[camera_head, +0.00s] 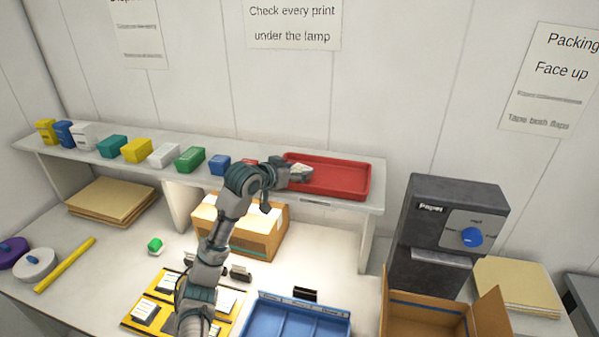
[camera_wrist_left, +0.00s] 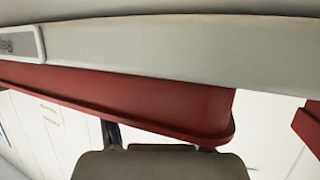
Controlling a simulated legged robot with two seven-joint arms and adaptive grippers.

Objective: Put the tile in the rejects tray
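The red tray (camera_head: 345,181) lies on the right end of the shelf; its red wall also fills a band of the left wrist view (camera_wrist_left: 120,98). My left gripper (camera_head: 298,174) is at the tray's left end. A small pale piece (camera_head: 303,169) shows at its tips, possibly the tile; I cannot tell whether it is gripped or lies in the tray. In the left wrist view a dark gripper part (camera_wrist_left: 160,165) shows below the tray wall, and no tile is visible. My right gripper is not in view.
The shelf (camera_head: 330,203) carries a row of coloured boxes left of the tray, including a green one (camera_head: 190,159). Below are an open carton (camera_head: 262,228), a yellow board (camera_head: 150,296), a blue sectioned tray (camera_head: 290,318) and a dark machine (camera_head: 430,245).

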